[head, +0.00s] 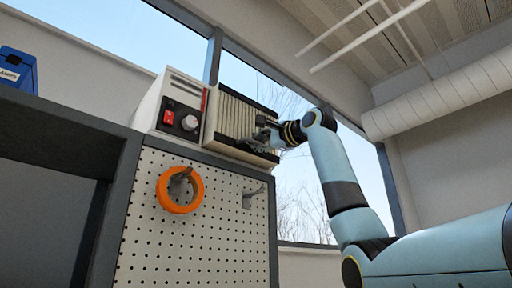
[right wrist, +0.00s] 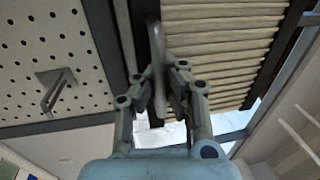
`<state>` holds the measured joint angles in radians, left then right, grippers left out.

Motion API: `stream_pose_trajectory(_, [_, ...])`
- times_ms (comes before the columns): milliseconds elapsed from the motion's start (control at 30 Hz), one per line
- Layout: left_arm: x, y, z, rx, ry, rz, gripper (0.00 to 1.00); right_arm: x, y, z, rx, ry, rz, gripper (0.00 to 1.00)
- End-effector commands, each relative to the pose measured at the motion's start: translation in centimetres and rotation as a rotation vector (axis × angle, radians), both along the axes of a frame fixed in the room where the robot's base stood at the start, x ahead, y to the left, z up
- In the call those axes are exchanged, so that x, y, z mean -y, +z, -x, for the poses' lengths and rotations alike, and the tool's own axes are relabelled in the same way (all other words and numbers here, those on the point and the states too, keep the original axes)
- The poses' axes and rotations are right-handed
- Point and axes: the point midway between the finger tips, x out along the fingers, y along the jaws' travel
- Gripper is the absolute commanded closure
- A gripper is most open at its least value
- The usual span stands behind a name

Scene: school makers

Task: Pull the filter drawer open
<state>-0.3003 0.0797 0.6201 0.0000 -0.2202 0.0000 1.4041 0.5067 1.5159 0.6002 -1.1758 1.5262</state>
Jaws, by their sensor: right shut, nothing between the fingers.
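The filter unit is a pale box (head: 176,112) with a red switch and a round knob, on top of the pegboard cabinet. The filter drawer (head: 236,118), with pale pleats and dark edges, shows at its right. Its pleats also show in the right wrist view (right wrist: 220,45). My right gripper (head: 262,139) is at the drawer's lower right side, partly blending with the dark edge. In the right wrist view, my right gripper's fingers (right wrist: 163,88) are beside a grey upright bar (right wrist: 158,48), probably the handle. The gripper is shut and holds nothing. My left gripper is out of view.
The pegboard (head: 215,225) below carries an orange tape ring (head: 161,190) on a hook and an empty hook (head: 252,196). A blue bin (head: 18,72) stands on the shelf at the left. A window is behind my right arm.

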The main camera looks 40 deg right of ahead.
Motion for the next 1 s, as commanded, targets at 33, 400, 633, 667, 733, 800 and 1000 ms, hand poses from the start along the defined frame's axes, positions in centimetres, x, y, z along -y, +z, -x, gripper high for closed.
stream_pose_trajectory(33, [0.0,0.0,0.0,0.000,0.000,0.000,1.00,0.0,-0.2,-0.1,-0.006,0.000,-0.001,0.98])
stream_pose_trajectory(400, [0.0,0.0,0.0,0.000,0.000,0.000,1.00,0.0,-0.1,-0.1,-0.002,0.000,-0.001,0.66])
stream_pose_trajectory(633, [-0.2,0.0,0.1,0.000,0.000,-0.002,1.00,0.1,-0.1,0.6,0.001,0.000,0.001,0.66])
stream_pose_trajectory(667, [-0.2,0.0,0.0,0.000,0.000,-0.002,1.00,0.1,-0.2,0.9,0.001,-0.001,0.000,0.66])
stream_pose_trajectory(733, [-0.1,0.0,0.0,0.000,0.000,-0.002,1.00,0.3,-0.4,2.1,0.000,-0.004,0.003,0.66])
stream_pose_trajectory(800, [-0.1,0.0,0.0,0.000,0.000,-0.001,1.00,0.4,-0.7,3.6,0.001,-0.005,0.004,0.66])
stream_pose_trajectory(1000, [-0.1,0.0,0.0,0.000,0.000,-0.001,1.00,0.8,-1.6,8.1,-0.001,-0.006,0.005,0.66])
